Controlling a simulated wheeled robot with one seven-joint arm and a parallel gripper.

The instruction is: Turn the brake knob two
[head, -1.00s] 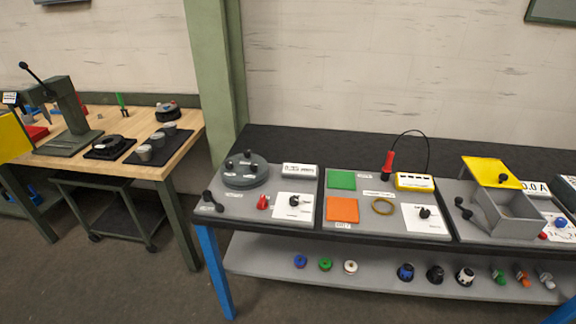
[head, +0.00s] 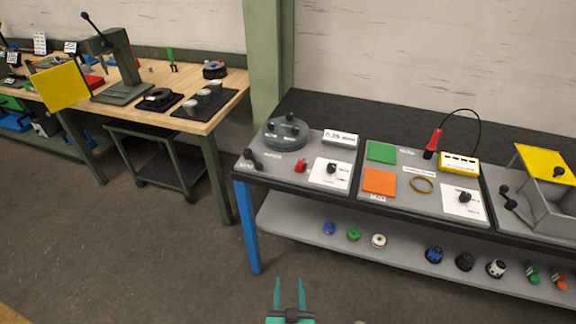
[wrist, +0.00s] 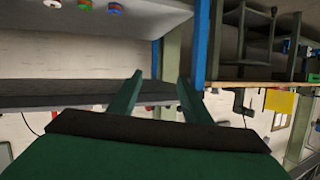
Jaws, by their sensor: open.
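Two black knobs on white plates show in the head view: one on the left panel (head: 332,169) and one on the middle panel (head: 464,198). Their labels are too small to read, so I cannot tell which is brake knob two. My gripper (head: 290,284) is at the bottom of the head view, open and empty, in front of the bench and apart from both knobs. In the wrist view its two green fingers (wrist: 160,78) are spread with nothing between them.
The left panel also holds a grey round unit (head: 286,131), a red knob (head: 300,165) and a black lever (head: 252,160). A blue bench leg (head: 248,225) and a lower shelf (head: 300,225) with small parts stand ahead. A wooden workbench (head: 226,90) is at left. The floor between is clear.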

